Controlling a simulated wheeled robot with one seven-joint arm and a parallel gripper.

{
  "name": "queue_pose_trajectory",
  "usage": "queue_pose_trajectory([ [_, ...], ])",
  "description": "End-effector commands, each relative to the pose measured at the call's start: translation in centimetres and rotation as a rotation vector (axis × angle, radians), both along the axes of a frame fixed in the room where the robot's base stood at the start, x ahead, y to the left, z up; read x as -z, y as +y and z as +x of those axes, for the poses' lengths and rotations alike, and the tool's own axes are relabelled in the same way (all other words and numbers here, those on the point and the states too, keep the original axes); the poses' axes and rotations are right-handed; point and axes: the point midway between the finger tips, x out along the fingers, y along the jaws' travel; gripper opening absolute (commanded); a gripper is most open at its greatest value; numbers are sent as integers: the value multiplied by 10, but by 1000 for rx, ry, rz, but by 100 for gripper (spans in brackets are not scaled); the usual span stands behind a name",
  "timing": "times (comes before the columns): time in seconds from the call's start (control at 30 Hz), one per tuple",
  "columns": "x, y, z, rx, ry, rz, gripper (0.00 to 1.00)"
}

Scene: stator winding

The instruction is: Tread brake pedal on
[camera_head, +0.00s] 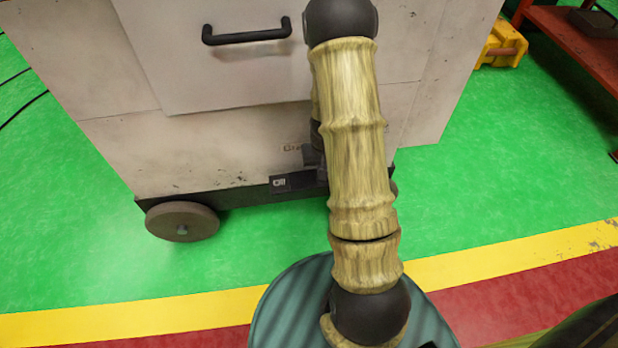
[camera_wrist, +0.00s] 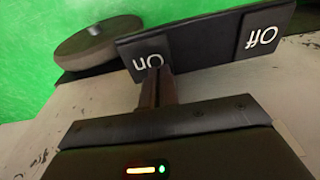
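The brake pedal is a dark rocker plate low on the front of the pale cabinet. In the wrist view the pedal (camera_wrist: 210,38) shows upside down, with "On" at left and "Off" on a raised pad at right. In the head view a small part of the pedal (camera_head: 288,183) shows left of my arm. My gripper (camera_wrist: 157,72) appears shut and empty, its fingertips right at the "On" lettering. Whether they touch the plate cannot be told. In the head view my gripper (camera_head: 314,158) is mostly hidden behind my arm.
The cabinet (camera_head: 110,60) has a black handle (camera_head: 247,36) and a wheel (camera_head: 182,222); the wheel also shows in the wrist view (camera_wrist: 95,42). A yellow object (camera_head: 503,45) and a red rack (camera_head: 575,40) stand at upper right.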

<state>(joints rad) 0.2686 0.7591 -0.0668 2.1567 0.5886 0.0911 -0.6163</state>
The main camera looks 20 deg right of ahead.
Motion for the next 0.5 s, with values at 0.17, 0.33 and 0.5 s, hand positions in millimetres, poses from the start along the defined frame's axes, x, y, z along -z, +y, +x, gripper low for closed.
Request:
queue_pose_trajectory([
  [0.17,3,2,0,-2,1,2,0],
  [0.33,5,1,0,-1,1,2,0],
  [0.5,-3,1,0,-1,1,1,0],
])
